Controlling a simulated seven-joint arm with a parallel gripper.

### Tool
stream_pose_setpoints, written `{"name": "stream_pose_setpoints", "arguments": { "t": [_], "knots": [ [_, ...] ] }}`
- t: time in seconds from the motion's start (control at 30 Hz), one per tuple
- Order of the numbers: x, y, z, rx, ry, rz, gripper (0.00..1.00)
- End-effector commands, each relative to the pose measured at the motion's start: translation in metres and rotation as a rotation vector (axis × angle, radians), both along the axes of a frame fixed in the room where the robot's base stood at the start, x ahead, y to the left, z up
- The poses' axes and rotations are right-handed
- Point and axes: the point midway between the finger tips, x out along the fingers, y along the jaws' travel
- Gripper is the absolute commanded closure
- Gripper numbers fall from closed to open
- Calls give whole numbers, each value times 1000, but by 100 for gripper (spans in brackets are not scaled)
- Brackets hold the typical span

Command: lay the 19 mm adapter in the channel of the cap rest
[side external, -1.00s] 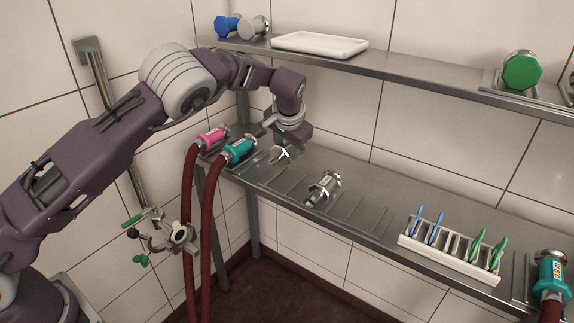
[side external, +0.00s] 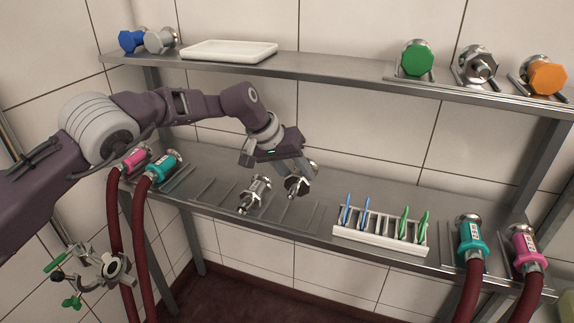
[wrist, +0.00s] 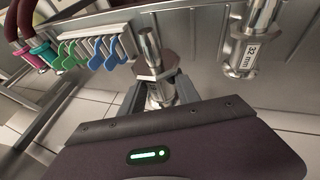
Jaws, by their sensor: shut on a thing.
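My gripper (side external: 299,178) is shut on a metal adapter (side external: 297,187), held above the lower shelf just right of a second metal adapter (side external: 256,192). In the wrist view the held adapter (wrist: 152,62) sits between the fingers, its narrow steel end pointing away; no size on it is readable. The second adapter (wrist: 246,50) has a 32 mm label and lies on the lower shelf. Railed rests on the upper shelf hold a green cap (side external: 417,58), a metal fitting (side external: 474,66) and an orange cap (side external: 546,76). I cannot tell which rest is the cap rest.
A white rack (side external: 380,237) with blue and green clips stands right of my gripper on the lower shelf (side external: 330,190). Hoses with teal (side external: 470,237) and pink (side external: 524,248) couplings are at the right, two more at the left. A white tray (side external: 229,51) is on the upper shelf.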

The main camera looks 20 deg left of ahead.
Motion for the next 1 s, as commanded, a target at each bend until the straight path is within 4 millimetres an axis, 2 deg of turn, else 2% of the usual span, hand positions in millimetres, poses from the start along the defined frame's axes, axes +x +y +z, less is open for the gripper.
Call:
{"name": "stream_pose_setpoints", "arguments": {
  "t": [0.6, 1.0],
  "knots": [
    [0, 1, -68, 2, -2, 1, 100],
    [0, 1, -76, 3, -2, 0, 100]
  ]
}}
